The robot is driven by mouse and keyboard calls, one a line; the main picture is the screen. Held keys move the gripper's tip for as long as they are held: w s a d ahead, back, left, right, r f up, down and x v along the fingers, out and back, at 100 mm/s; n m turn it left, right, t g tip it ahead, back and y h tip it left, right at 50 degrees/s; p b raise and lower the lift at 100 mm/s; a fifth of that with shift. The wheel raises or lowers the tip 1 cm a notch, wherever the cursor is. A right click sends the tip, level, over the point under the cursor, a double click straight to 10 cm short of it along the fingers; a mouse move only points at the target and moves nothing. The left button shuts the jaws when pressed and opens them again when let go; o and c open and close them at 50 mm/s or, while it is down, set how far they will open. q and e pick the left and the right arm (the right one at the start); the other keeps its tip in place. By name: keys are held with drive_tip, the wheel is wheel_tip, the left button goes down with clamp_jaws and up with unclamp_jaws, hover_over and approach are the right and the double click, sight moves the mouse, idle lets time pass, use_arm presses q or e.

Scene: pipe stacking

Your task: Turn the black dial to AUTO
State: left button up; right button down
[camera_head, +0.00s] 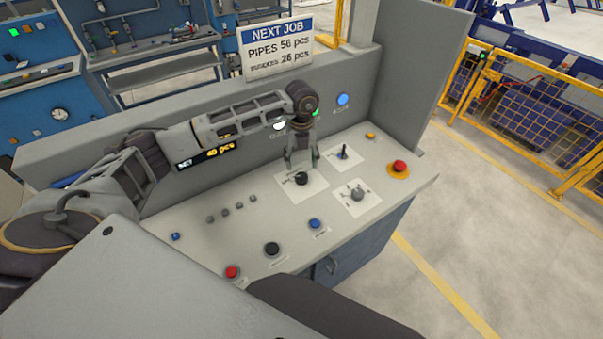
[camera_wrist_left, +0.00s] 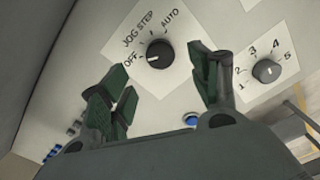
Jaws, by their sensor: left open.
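The black dial (camera_head: 301,179) sits on a white plate on the grey console. In the left wrist view the dial (camera_wrist_left: 158,54) has the labels OFF, JOG, STEP and AUTO around it, and its white mark appears to point towards OFF. My left gripper (camera_head: 301,163) is above the dial, pointing down. In the left wrist view its fingers (camera_wrist_left: 158,68) are spread apart, one on each side of the dial, and do not appear to touch it. My right gripper is not in view.
A grey dial (camera_head: 357,193) numbered 1 to 5 (camera_wrist_left: 267,71) and a small joystick (camera_head: 343,153) are close by. A red emergency button (camera_head: 400,167) is to the right. Blue (camera_head: 314,223), black (camera_head: 271,249) and red (camera_head: 232,271) buttons line the front. An upright panel stands behind.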

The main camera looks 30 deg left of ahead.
sight(302, 176)
use_arm(q)
drive_tip(key=shift+f+p, duration=0.65)
drive_tip(key=shift+f, duration=3.15)
drive_tip(key=c, duration=1)
